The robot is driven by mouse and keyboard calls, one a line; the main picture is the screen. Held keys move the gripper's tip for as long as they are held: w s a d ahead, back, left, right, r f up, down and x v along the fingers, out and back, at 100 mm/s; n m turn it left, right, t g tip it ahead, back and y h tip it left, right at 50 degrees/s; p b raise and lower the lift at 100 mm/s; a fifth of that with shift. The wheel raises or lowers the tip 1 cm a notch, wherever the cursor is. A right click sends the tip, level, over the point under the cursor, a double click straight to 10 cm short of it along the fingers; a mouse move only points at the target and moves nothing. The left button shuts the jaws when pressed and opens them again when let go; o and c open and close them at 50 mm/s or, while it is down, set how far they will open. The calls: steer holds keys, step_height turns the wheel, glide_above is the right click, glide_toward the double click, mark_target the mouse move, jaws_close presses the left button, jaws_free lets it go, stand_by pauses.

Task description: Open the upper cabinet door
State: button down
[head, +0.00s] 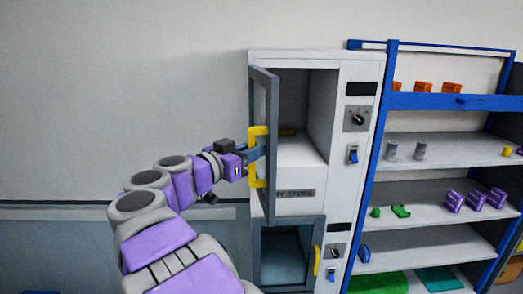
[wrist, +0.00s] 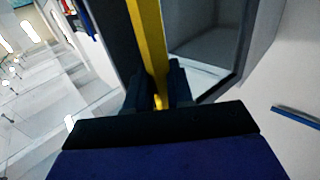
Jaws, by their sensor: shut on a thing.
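My gripper (head: 256,153) reaches in from the left and is shut on this handle. In the wrist view the yellow handle (wrist: 147,40) runs up from between the two dark fingers (wrist: 160,90).
The lower cabinet door (head: 287,255) is shut, with its own yellow handle (head: 317,260). Knobs and blue switches line the cabinet's right side. A blue-framed shelf (head: 440,182) with small coloured items stands at right. Bare wall (head: 110,90) is at left.

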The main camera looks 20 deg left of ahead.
steer(key=shift+s+a+r+m+h, duration=0.1)
steer(key=shift+s+a+m+h, duration=0.1)
steer(key=shift+a, duration=0.2)
steer(key=shift+s+a+r+m+h, duration=0.1)
steer(key=shift+s+a+m+h, duration=0.1)
steer(key=shift+a, duration=0.15)
steer(key=c, duration=1.4)
jaws_free()
steer(key=shift+w, duration=0.1)
steer(key=shift+o, duration=1.1)
steer(key=shift+w+f, duration=0.15)
steer(key=shift+w, duration=0.05)
steer(key=shift+s, duration=0.2)
steer(key=b+v, duration=0.2)
steer(key=v, duration=1.5)
steer(key=shift+a+r, duration=0.2)
steer(key=shift+a, duration=0.05)
